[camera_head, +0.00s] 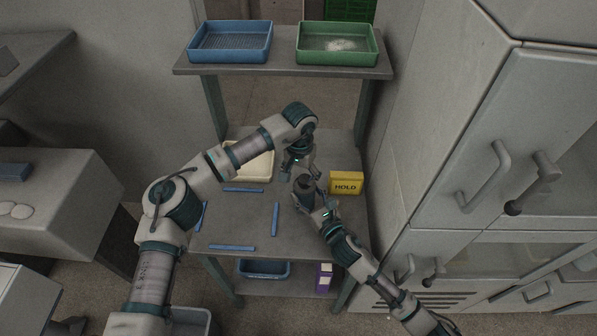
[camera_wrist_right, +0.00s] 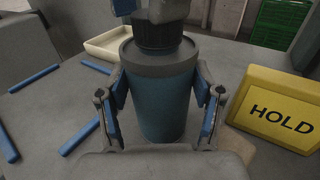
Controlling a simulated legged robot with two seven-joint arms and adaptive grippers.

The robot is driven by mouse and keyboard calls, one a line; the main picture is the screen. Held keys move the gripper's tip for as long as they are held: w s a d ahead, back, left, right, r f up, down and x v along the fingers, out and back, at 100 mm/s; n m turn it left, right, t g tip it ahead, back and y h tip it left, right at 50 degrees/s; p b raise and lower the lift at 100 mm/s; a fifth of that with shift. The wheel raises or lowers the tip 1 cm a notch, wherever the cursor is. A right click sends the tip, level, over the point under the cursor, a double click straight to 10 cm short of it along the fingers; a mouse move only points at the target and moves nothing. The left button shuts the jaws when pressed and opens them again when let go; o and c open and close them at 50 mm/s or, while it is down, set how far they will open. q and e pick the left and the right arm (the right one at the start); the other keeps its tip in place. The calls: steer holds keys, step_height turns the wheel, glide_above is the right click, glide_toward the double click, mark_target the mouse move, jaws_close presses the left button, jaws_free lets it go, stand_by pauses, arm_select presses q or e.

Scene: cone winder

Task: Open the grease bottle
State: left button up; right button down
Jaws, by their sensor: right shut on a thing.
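The grease bottle (camera_wrist_right: 160,105) stands upright in the right wrist view, with a blue body, a grey shoulder and a dark ribbed cap (camera_wrist_right: 158,36) on top. My right gripper (camera_head: 312,196) is shut around the bottle's body, one finger on each side. In the head view the bottle (camera_head: 304,186) is partly hidden by the grippers. My left gripper (camera_head: 300,168) points down from above, right over the cap. Its lower part shows at the top edge of the right wrist view, covering the cap's top. Whether its fingers grip the cap cannot be told.
A yellow HOLD block (camera_head: 346,183) stands close to the right of the bottle. A cream tray (camera_head: 262,166) lies behind to the left. Blue strips (camera_head: 276,219) lie on the grey table (camera_head: 245,233). Blue (camera_head: 230,42) and green (camera_head: 337,44) trays sit on the shelf behind.

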arm_select(q)
steer(key=shift+o, duration=0.9)
steer(key=shift+f, duration=0.2)
arm_select(e)
steer(key=shift+d+f, duration=0.1)
steer(key=shift+d, duration=0.15)
arm_select(q)
steer(key=c, duration=0.8)
arm_select(e)
steer(key=shift+w+d, duration=0.1)
arm_select(q)
steer(key=shift+a, duration=0.15)
jaws_close()
arm_select(e)
steer(key=shift+c, duration=0.4)
jaws_free()
steer(key=shift+a, duration=0.2)
